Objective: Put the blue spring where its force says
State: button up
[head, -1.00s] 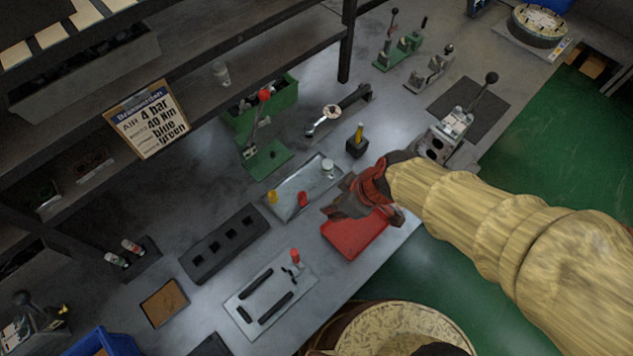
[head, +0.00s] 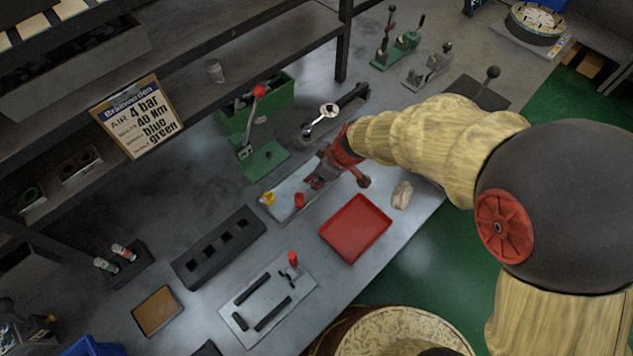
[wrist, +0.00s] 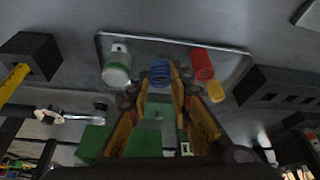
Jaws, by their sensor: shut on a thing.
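The blue spring (wrist: 160,72) is between the fingertips of my gripper (wrist: 160,84) in the wrist view, and the jaws are shut on it. The spring is over or in a shallow metal tray (wrist: 172,37); I cannot tell whether it touches the tray floor. In the head view my gripper (head: 318,182) reaches down to this tray, and the spring is hidden there. A red cylinder (wrist: 202,65) and a yellow one (wrist: 216,91) are to its right in the wrist view. A white cylinder with a green band (wrist: 117,66) is to its left.
A black block with several square pockets (head: 218,247) lies left of the tray. A green lever press (head: 262,155) stands behind. A red tray (head: 355,228) is empty in front. A sign (head: 138,117) lists 4 bar, 40 Nm, blue and green. A clamp plate (head: 268,300) lies nearer.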

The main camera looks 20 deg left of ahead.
jog(key=shift+w+a+f, duration=0.2)
jog(key=shift+w+f, duration=0.05)
jog(key=shift+f, duration=0.3)
jog(key=shift+f+b, duration=0.75)
jog(key=shift+f, duration=0.5)
jog(key=shift+f, duration=0.2)
jog(key=o, duration=0.9)
jog(key=shift+o, duration=0.2)
jog(key=shift+d+r, duration=0.1)
jog(key=shift+r, duration=0.45)
jog(key=p+v, duration=0.3)
jog(key=v, duration=0.8)
jog(key=shift+d, duration=0.2)
